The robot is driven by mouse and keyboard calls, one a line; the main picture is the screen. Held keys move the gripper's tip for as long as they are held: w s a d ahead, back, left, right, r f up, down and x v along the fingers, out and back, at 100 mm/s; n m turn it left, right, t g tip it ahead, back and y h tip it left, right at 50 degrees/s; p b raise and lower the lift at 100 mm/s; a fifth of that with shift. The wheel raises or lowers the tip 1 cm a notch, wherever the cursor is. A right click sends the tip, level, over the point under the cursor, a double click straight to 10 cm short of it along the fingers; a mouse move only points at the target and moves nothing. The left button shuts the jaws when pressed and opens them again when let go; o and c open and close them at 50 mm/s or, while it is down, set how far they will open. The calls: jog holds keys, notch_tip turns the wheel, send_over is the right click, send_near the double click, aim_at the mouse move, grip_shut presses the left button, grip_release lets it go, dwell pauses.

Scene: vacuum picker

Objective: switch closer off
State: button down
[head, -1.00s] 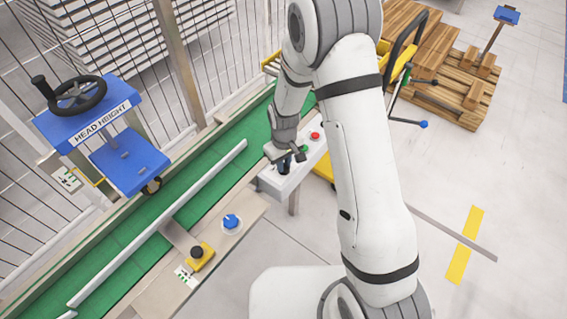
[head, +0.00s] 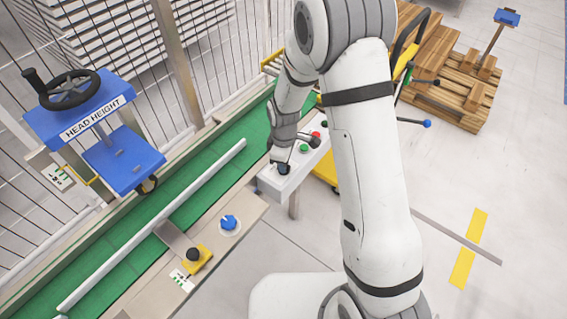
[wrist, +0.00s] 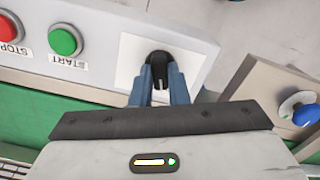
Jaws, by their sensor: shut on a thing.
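A black rotary knob (wrist: 160,68) sits on a white plate at the end of the grey control box. My gripper (wrist: 158,78) has its two blue-grey fingers on either side of the knob and is shut on it. In the head view my gripper (head: 283,160) reaches down to the near end of the control box (head: 281,182), and the knob there is mostly hidden by it. The knob's pale pointer line shows between the fingers in the wrist view. No label for the knob is readable.
Beside the knob are a green START button (wrist: 65,40) and a red STOP button (wrist: 8,28). A green conveyor (head: 110,245) with a white rail runs alongside. A blue knob (head: 229,223) and a yellow-based black knob (head: 194,255) stand nearer. A blue HEAD HEIGHT handwheel unit (head: 80,110) is at left.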

jog(key=shift+n, duration=0.3)
jog(key=c, duration=1.4)
grip_release()
jog(key=shift+r, duration=3.9)
jog(key=shift+d+r, duration=0.1)
jog(key=shift+r, duration=0.1)
jog(key=s+d+r+m+t+p, duration=0.1)
jog(key=s+d+r+m, duration=0.25)
jog(key=r, duration=0.35)
jog(key=s+d+r+m+p, duration=0.1)
jog(key=s+d+r+m, duration=0.25)
jog(key=d+r, duration=0.2)
jog(key=s+d+r+m, duration=0.2)
jog(key=s+r+m, duration=0.2)
jog(key=s, duration=0.2)
jog(key=s+d+r+m+t+p, duration=0.1)
jog(key=s+d+r+m, duration=0.2)
jog(key=s, duration=0.3)
jog(key=shift+s+r+m+t, duration=0.35)
jog(key=shift+r+m, duration=0.1)
jog(key=shift+m, duration=0.15)
